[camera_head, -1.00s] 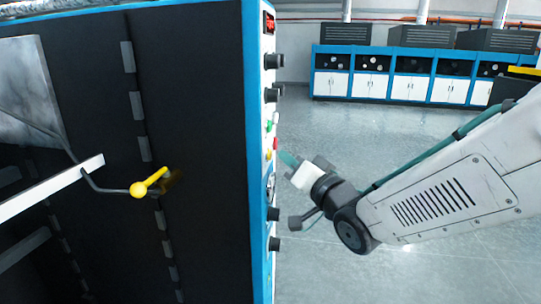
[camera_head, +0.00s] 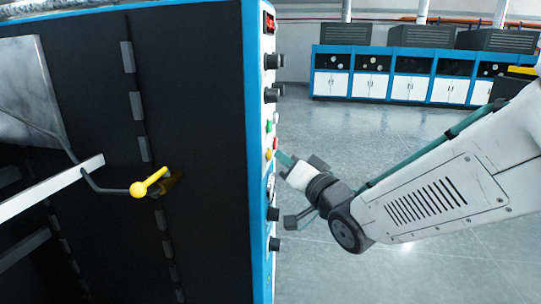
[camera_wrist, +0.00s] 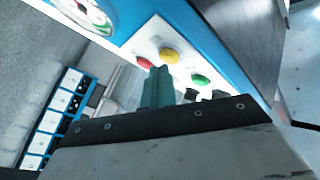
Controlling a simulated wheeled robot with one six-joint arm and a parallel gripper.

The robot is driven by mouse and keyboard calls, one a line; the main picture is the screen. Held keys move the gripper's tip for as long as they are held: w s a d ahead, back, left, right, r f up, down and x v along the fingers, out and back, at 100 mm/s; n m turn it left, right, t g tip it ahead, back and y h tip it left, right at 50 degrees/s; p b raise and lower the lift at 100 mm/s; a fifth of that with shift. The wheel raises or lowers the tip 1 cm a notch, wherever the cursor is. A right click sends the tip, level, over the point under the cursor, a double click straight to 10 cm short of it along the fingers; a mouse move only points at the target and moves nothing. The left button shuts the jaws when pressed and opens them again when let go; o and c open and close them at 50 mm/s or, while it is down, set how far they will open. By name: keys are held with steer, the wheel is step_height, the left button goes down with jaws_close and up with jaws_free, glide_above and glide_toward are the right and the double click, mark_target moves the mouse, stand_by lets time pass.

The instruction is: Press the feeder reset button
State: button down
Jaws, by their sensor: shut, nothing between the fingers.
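The control panel (camera_head: 270,100) is the narrow white, blue-edged face of a dark machine. It carries a green button (camera_head: 270,126), a red button (camera_head: 275,142) and a yellow button (camera_head: 269,155). In the wrist view the red button (camera_wrist: 145,62), yellow button (camera_wrist: 169,55) and green button (camera_wrist: 200,80) sit close together. I cannot read which is the feeder reset. My gripper (camera_head: 283,157) has teal fingers, shut and empty, beside the panel near the yellow button. In the wrist view the fingertips (camera_wrist: 160,70) appear just below the yellow button; contact cannot be told.
Black knobs (camera_head: 273,61) stick out above and below the buttons, and a red display (camera_head: 269,22) is at the top. A yellow-knobbed lever (camera_head: 150,183) is on the machine's dark side. Blue and white cabinets (camera_head: 400,75) stand far back. The floor to the right is clear.

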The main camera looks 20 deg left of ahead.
steer(key=shift+a, duration=0.4)
stand_by(0.8)
steer(key=shift+d, duration=0.15)
steer(key=shift+w+d, duration=0.1)
steer(key=shift+d, duration=0.55)
steer(key=d, duration=0.2)
steer(key=w+d, duration=0.1)
steer(key=d, duration=0.2)
steer(key=shift+w, duration=0.1)
stand_by(0.6)
